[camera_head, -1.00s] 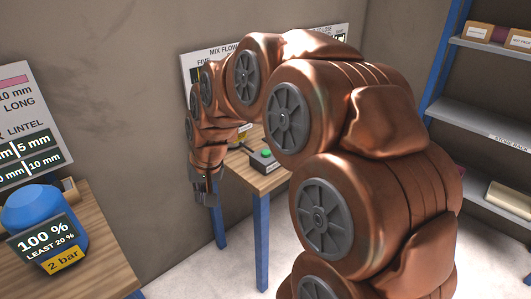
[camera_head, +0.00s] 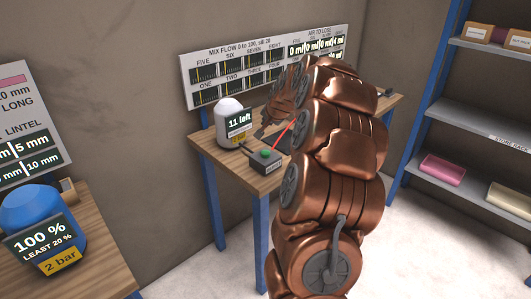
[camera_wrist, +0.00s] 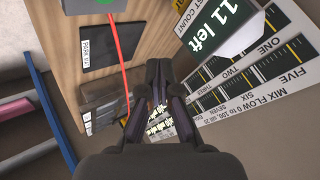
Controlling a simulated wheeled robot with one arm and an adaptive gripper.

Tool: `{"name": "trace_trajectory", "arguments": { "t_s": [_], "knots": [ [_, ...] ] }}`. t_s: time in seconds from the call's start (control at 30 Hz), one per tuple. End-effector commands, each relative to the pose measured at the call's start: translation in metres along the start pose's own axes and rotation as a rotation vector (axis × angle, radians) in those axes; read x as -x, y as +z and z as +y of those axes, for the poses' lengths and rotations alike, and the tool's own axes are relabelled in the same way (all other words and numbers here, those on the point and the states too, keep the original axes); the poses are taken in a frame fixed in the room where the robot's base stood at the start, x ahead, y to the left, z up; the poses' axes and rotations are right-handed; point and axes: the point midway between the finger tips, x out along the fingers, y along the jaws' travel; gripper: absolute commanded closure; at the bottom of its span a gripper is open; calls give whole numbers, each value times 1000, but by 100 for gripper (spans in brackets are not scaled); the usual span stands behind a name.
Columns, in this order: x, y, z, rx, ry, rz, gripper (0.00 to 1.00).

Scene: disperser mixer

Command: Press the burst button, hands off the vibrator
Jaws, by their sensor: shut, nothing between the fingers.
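A small grey box (camera_head: 257,163) with a green button (camera_head: 266,154) on top sits near the front edge of the wooden table; its label is too small to read. In the wrist view the green button (camera_wrist: 103,5) is cut off by the top edge. A white rounded device (camera_head: 229,107) with a sign reading "11 left" stands just behind it; I cannot tell whether it is the vibrator. My gripper (camera_wrist: 159,68) is shut and empty, above the table and apart from the button. In the head view my arm partly hides the table.
A red line (camera_wrist: 122,60) runs from the box past my gripper. A dark mat marked "PARK" (camera_wrist: 112,43) lies on the table. A mix flow board (camera_head: 225,75) hangs on the wall behind. A store rack (camera_head: 480,120) stands right; a blue device (camera_head: 40,208) sits on another table left.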

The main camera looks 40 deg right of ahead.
Motion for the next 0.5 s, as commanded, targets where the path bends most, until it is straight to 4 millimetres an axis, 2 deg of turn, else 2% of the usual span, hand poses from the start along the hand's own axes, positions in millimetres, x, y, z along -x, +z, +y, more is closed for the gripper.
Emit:
{"name": "trace_trajectory", "arguments": {
  "t_s": [0.5],
  "knots": [
    [-7,6,4,1,0,-4,100]
  ]
}}
